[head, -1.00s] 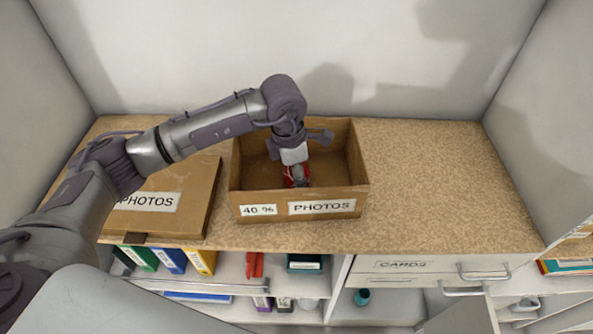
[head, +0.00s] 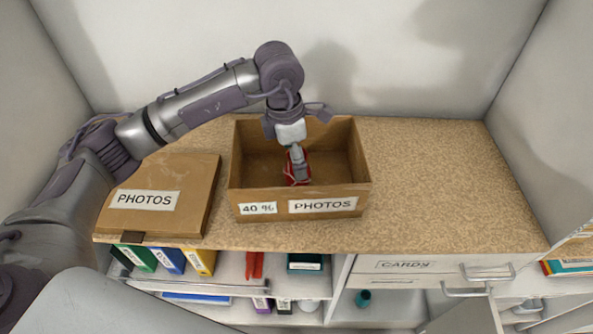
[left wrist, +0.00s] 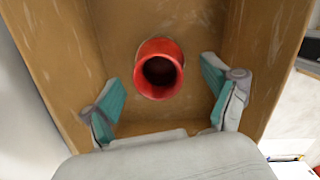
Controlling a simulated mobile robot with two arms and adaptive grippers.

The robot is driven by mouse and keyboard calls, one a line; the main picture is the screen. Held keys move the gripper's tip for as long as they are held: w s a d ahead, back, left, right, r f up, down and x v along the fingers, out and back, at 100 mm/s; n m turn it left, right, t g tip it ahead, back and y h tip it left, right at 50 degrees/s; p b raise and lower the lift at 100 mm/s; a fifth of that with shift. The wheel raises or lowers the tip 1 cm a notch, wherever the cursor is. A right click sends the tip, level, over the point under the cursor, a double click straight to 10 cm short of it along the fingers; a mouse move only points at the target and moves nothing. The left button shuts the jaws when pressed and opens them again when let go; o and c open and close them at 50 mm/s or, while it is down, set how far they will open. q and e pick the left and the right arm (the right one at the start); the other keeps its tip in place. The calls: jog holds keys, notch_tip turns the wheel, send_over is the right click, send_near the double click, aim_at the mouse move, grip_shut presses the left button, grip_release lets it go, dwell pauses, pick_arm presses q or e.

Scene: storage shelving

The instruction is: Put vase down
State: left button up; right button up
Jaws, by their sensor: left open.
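The red vase (left wrist: 160,70) stands inside the open cardboard box, its round dark mouth facing the camera in the left wrist view. In the head view only a little red of the vase (head: 291,177) shows behind my gripper. The box (head: 275,213) is brown, labelled "40 %" and "PHOTOS", and sits on the counter. My left gripper (left wrist: 165,108) is open above the vase, with its fingers spread to either side and clear of it. It points down into the box in the head view (head: 297,165). My right gripper is not in view.
A closed "PHOTOS" box (head: 187,184) lies left of the open box. The speckled counter (head: 430,180) is clear on the right. The open box's walls surround the gripper. Shelves below hold binders (head: 170,261), and a drawer (head: 405,265) is labelled.

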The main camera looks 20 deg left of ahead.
pick_arm(q)
jog(key=r, duration=0.2)
jog(key=r+b, duration=0.1)
jog(key=r, duration=0.4)
jog(key=shift+s+a, duration=0.25)
jog(key=shift+a, duration=0.1)
jog(key=shift+f, duration=0.1)
